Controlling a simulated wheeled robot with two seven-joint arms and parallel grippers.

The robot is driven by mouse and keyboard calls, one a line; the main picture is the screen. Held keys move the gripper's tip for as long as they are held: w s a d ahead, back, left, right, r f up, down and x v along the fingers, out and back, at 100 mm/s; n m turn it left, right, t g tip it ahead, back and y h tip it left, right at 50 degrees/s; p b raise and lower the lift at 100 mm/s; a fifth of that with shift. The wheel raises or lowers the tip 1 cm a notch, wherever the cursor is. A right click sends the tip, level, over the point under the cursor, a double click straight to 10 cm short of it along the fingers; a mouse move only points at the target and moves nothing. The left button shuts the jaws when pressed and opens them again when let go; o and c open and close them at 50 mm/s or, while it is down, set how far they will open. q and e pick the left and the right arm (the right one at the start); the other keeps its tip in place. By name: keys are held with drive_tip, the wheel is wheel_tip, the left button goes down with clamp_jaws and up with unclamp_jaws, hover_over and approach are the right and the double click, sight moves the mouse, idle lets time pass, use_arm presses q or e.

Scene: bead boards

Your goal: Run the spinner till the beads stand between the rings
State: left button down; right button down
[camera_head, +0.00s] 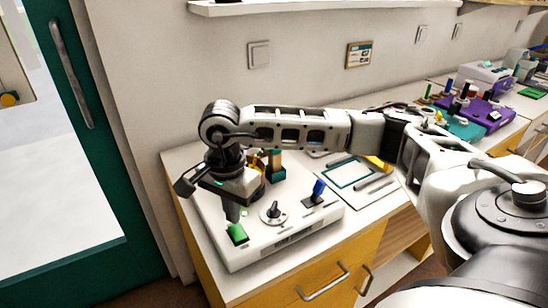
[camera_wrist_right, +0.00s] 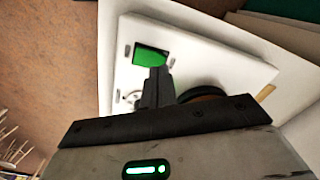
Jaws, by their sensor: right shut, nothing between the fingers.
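A white machine (camera_head: 290,233) stands on the counter at the left. It bears a green key (camera_head: 237,233) at its front left corner, a dark knob (camera_head: 273,212) and a blue lever (camera_head: 319,187). Behind my wrist, a teal and brown upright (camera_head: 278,166) and some dark and yellow parts show in part; beads and rings cannot be made out. My right gripper (camera_head: 231,213) is shut and empty, pointing down just behind the green key. In the right wrist view its tips (camera_wrist_right: 158,73) overlap the green key's edge (camera_wrist_right: 150,55); I cannot tell whether they touch. My left gripper is out of view.
A white board with a teal frame (camera_head: 350,174) and grey bars lies right of the machine. A purple device (camera_head: 485,115) and other apparatus stand farther along the counter. A shelf (camera_head: 300,6) hangs above. My right arm crosses over the counter.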

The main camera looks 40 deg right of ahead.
drive_tip(key=shift+f+b, duration=0.95)
drive_tip(key=shift+f, duration=0.1)
drive_tip(key=shift+r+p, duration=1.6)
drive_tip(key=shift+r, duration=1.05)
drive_tip(key=shift+f, duration=0.1)
